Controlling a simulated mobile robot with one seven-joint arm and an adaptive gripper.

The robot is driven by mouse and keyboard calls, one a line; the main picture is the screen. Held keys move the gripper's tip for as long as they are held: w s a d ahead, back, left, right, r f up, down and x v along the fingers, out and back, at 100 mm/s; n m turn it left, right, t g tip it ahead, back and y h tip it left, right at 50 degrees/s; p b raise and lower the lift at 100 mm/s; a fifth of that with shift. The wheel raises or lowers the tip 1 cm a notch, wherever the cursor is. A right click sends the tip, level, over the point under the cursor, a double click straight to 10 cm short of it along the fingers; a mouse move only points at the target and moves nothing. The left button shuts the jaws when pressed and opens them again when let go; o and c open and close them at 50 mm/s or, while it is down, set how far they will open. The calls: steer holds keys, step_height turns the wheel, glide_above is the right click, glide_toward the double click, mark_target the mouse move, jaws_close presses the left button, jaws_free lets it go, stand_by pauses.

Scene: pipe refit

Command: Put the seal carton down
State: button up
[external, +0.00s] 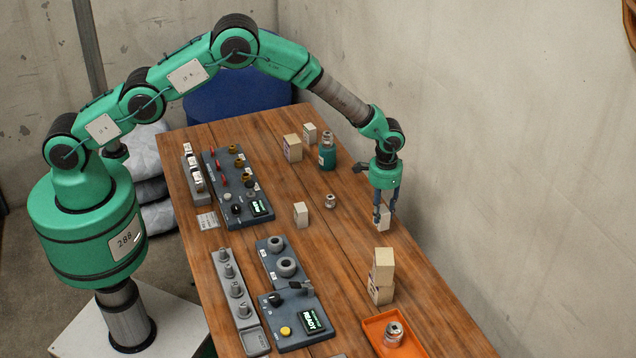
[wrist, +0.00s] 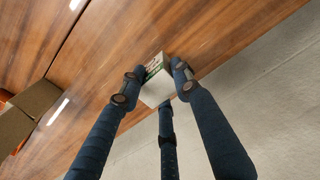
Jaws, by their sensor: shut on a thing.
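My gripper (external: 385,204) is near the right edge of the wooden table, by the wall, pointing down. Its dark fingers are shut on a small whitish carton (external: 383,218), which I take to be the seal carton. In the wrist view, the carton (wrist: 155,92) sits between the fingertips of my gripper (wrist: 158,82), with a printed label with green on one side. The fingers cover parts of it. The carton is low over the table (external: 350,240); I cannot tell whether its base touches the wood.
Stacked boxes (external: 383,262) stand nearer the camera, ahead of an orange tray (external: 373,324) holding a metal part. A small carton (external: 301,214) and metal fitting (external: 330,202) stand left. Bare wood surrounds the gripper.

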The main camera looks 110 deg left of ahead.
mark_target(381, 218)
steer(key=shift+f, duration=1.55)
steer(key=shift+f, duration=0.1)
steer(key=o, duration=1.2)
steer(key=shift+o, duration=0.2)
steer(key=shift+r, duration=6.15)
steer(key=shift+r, duration=0.1)
